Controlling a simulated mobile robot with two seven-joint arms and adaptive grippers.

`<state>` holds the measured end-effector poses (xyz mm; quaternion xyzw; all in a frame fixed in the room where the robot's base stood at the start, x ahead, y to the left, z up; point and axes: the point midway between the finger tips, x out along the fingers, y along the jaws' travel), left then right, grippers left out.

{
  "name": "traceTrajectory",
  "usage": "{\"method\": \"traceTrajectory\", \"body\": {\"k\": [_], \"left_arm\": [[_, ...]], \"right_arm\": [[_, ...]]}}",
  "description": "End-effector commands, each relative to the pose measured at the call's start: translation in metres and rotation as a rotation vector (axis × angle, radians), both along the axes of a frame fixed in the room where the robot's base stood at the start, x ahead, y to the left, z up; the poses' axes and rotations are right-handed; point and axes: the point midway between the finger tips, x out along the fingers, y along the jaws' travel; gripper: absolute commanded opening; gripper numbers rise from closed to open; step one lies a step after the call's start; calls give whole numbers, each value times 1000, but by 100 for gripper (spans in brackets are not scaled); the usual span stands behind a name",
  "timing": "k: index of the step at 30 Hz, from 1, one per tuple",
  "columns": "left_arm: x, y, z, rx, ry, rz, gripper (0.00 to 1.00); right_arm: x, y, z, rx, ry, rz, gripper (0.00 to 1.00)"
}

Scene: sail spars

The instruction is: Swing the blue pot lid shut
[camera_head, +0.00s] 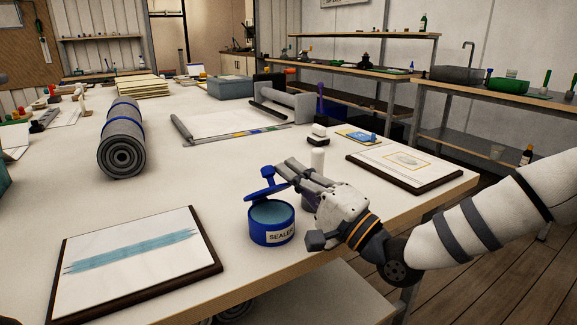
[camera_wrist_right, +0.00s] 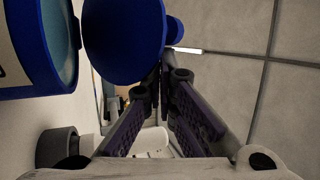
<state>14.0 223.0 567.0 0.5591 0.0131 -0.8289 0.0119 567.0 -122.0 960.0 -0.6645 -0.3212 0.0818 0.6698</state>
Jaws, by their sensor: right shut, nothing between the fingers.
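The blue pot (camera_head: 272,232), with a label reading "SEALE…", stands near the table's front edge, and its blue-green contents show. Its blue lid (camera_head: 262,193) is open, tilted above the pot's far side, with a knob (camera_head: 267,172) on top. In the right wrist view the lid (camera_wrist_right: 122,35) shows as a broad blue disc beside the pot (camera_wrist_right: 30,45). My right gripper (camera_head: 285,168) is shut and empty, its fingertips close beside the lid; I cannot tell if they touch it. It also shows in the wrist view (camera_wrist_right: 163,75). My left gripper is out of view.
A small white cylinder (camera_head: 317,160) stands just behind my right gripper. A framed chart (camera_head: 404,167) lies to the right, a board with a blue-green drawing (camera_head: 135,262) to the left. A grey roll (camera_head: 122,140) lies farther back. The tabletop between is clear.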

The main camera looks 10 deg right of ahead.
Motion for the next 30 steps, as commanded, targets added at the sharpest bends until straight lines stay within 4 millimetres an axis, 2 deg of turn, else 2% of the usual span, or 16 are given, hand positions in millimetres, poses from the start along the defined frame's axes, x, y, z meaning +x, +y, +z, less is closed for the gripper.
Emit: {"method": "traceTrajectory", "body": {"k": [12, 30], "left_arm": [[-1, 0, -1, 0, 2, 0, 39], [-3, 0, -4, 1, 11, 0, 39]], "right_arm": [[-18, -6, -22, -1, 2, 1, 0], [-25, -8, -37, -1, 1, 1, 0]]}}
